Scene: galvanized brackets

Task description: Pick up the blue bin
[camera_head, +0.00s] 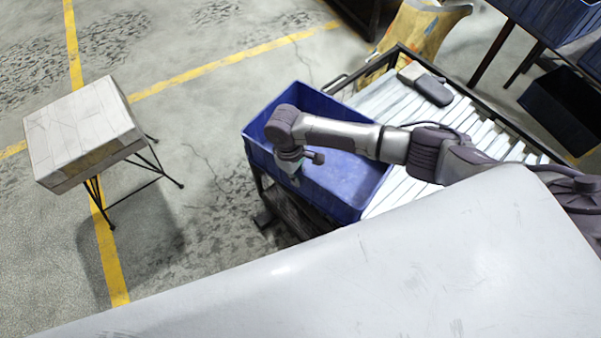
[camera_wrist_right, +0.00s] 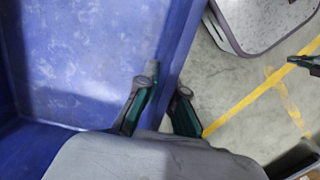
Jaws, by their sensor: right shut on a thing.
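The blue bin (camera_head: 345,188) is an open, empty-looking rectangular box at the near left end of a slatted white rack. My right arm reaches across it from the right. My right gripper (camera_head: 293,174) points down at the bin's near left wall, with its fingers partly hidden. In the right wrist view, the bin (camera_wrist_right: 95,55) fills the left side. The gripper's two green-and-dark fingers (camera_wrist_right: 166,92) are on either side of the bin's wall, shut on it. I cannot tell whether the bin is resting or raised.
The white slatted rack (camera_head: 382,98) has a dark frame and carries a grey and black object (camera_head: 430,88). A yellow bag (camera_head: 414,38) stands behind it. At the left, a pale box (camera_head: 80,125) sits on a thin-legged stand. Concrete floor between is clear.

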